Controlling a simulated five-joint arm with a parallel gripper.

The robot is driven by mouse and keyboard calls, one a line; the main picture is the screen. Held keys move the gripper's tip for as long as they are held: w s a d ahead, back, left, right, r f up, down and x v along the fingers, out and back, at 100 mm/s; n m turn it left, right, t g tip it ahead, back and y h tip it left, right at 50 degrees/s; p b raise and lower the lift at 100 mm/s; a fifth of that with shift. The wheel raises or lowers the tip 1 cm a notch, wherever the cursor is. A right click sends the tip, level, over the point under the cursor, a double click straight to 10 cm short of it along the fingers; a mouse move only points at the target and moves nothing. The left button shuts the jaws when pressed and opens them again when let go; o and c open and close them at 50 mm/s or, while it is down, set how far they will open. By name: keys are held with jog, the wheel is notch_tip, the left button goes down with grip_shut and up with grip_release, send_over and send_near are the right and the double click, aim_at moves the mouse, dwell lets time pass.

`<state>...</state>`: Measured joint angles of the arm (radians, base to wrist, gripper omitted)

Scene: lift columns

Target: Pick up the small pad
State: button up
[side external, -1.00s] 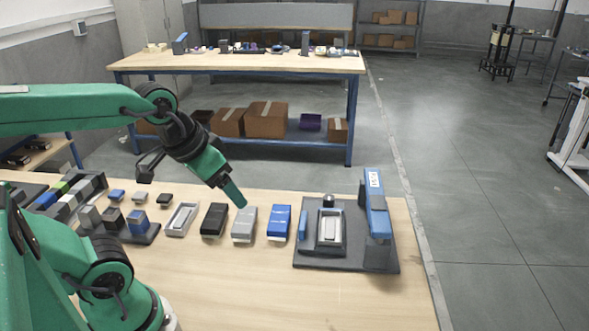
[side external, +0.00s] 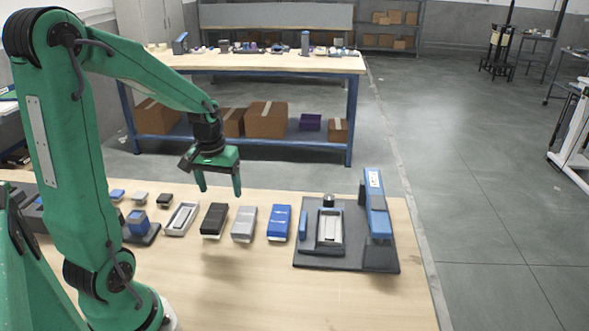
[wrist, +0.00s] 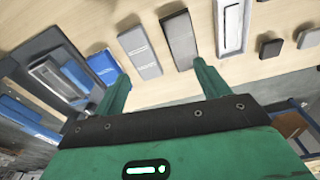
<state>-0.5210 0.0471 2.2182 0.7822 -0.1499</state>
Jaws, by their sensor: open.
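Three small pads lie at the back left of the near table: a blue one (side external: 117,195), a light one (side external: 139,198) and a black one (side external: 164,200). In the wrist view a small black pad (wrist: 269,48) and a small grey pad (wrist: 308,39) lie to the right of my fingers. I cannot tell which one the task means. My gripper (side external: 219,191) points down, open and empty, above the table behind the larger black block (side external: 214,220). Its two fingers also show apart in the wrist view (wrist: 161,72).
A light tray (side external: 181,218), a grey block (side external: 244,223) and a blue block (side external: 279,222) stand in a row with the black block. A dark fixture (side external: 310,259) with a blue post is at the right. The front of the table is clear.

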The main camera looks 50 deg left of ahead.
jog(key=n, duration=0.2)
send_over(214, 215)
jog(key=shift+g, duration=0.4)
notch_tip(214, 215, down, 5)
jog(key=shift+s+d+r, duration=0.1)
jog(key=shift+f, duration=1.3)
jog(key=shift+f, duration=0.1)
jog(key=shift+f, duration=2.5)
jog(key=c, duration=1.1)
